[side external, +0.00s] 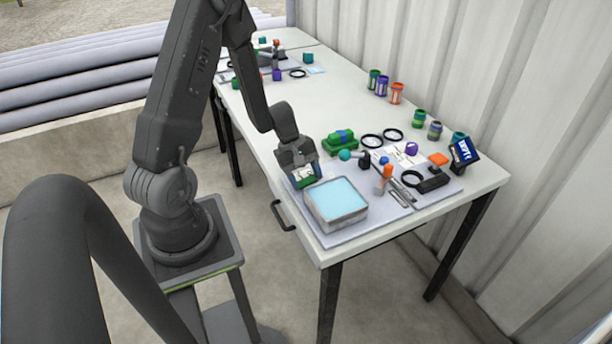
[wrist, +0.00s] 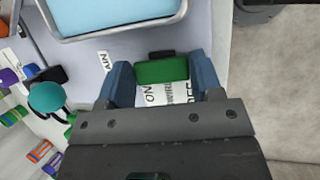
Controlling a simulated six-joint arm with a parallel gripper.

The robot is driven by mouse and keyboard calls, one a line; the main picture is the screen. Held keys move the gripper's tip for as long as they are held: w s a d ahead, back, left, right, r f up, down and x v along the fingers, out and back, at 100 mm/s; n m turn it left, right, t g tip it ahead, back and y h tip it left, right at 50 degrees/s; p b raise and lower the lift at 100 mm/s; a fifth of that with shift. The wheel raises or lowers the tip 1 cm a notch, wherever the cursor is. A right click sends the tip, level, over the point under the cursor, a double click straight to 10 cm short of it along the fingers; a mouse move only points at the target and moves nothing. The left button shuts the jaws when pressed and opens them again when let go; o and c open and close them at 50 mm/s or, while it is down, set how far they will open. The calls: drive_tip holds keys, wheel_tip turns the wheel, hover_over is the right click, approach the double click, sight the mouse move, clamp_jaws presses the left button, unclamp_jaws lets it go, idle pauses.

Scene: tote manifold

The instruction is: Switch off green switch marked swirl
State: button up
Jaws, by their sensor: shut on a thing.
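The green switch (wrist: 162,72) shows in the wrist view as a green block with a dark piece at its far edge. A white label (wrist: 158,95) beside it reads ON and, partly cut off, OFF; smaller print between them is too small to read surely. My gripper (wrist: 161,77) has one blue-grey finger on each side of the green block and is shut on it. In the side external view my gripper (side external: 304,176) points down at the near-left table edge, with the green switch (side external: 306,182) partly hidden beneath it.
A grey tray (side external: 343,222) with a light blue surface stands close beside the switch. A teal ball-topped lever (side external: 346,155), an orange-topped handle (side external: 387,172) and black rings lie to the right. Several coloured jars stand toward the back wall.

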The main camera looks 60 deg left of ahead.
idle(0.4)
drive_tip(key=o, duration=0.9)
drive_tip(key=shift+w, duration=0.15)
drive_tip(key=shift+w+g, duration=0.2)
drive_tip(key=shift+g, duration=1.1)
drive_tip(key=v, duration=1.4)
drive_tip(key=shift+s+d+r+m+t+y, duration=0.75)
drive_tip(key=shift+s+d+r+m, duration=0.8)
drive_tip(key=shift+d+r+m, duration=1.25)
drive_tip(key=shift+s+d+r+m+t+y, duration=0.75)
drive_tip(key=shift+s+d+r+m, duration=1.1)
drive_tip(key=shift+d, duration=1.85)
drive_tip(key=shift+s+d+r+m+t+y, duration=0.75)
drive_tip(key=shift+s+d+r+m, duration=0.45)
drive_tip(key=shift+d+r+m, duration=1.35)
drive_tip(key=shift+d+f, duration=0.45)
drive_tip(key=shift+d, duration=0.2)
